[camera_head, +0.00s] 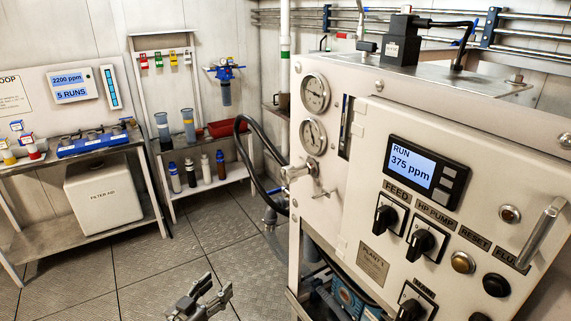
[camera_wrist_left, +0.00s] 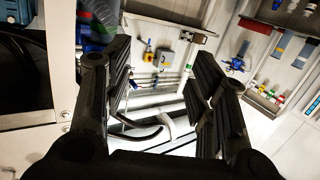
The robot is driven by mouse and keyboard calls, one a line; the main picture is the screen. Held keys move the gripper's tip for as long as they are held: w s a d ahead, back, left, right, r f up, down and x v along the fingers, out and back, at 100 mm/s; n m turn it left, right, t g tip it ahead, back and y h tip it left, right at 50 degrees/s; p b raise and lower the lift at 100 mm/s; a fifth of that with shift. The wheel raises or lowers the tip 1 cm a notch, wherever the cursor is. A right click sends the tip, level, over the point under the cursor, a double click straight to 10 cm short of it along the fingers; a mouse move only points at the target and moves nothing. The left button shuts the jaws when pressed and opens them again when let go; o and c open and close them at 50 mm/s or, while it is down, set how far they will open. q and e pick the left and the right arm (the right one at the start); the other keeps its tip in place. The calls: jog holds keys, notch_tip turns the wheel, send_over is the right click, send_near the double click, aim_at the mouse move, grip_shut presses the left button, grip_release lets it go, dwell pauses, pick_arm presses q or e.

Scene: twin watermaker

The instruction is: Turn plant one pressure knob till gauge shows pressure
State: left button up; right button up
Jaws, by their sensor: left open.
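The plant one panel (camera_head: 350,215) is a white cabinet face at the right in the head view, with a "PLANT 1" label. Two round gauges, an upper one (camera_head: 315,93) and a lower one (camera_head: 313,137), sit at its left edge; their needles are too small to read surely. Below them is a metal valve fitting (camera_head: 297,171) and a small T-shaped handle (camera_head: 325,193); I cannot tell which is the pressure knob. My left gripper (camera_head: 208,296) is low, left of the cabinet and apart from it. In the left wrist view its jaws (camera_wrist_left: 160,75) are open and empty. My right gripper is not in view.
The display (camera_head: 427,174) reads RUN 375 ppm. Black rotary switches, feed (camera_head: 388,219) and HP pump (camera_head: 424,242), sit below it. A black hose (camera_head: 262,150) loops beside the cabinet's left edge. Shelves and a white bin (camera_head: 104,197) stand at the left. The floor between is clear.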

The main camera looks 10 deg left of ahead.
pick_arm(q)
jog(key=d+r+m+t+h+p, duration=0.1)
jog(key=d+r+h, duration=0.1)
jog(key=r, duration=0.7)
jog(key=d+r+m+t+h, duration=0.1)
jog(key=d+r+h, duration=0.15)
jog(key=r, duration=0.55)
jog(key=m+g+h+p, duration=0.25)
jog(key=m+h, duration=0.25)
jog(key=h, duration=0.3)
send_near(284, 176)
jog(key=r, duration=0.1)
jog(key=shift+y, duration=0.25)
jog(key=p+x, duration=0.2)
jog(key=x, duration=0.7)
jog(key=shift+d+p, duration=0.15)
jog(key=shift+p, duration=0.2)
jog(key=shift+w+d, duration=0.35)
jog(key=shift+d, duration=0.15)
jog(key=shift+c, duration=0.2)
jog(key=c, duration=1)
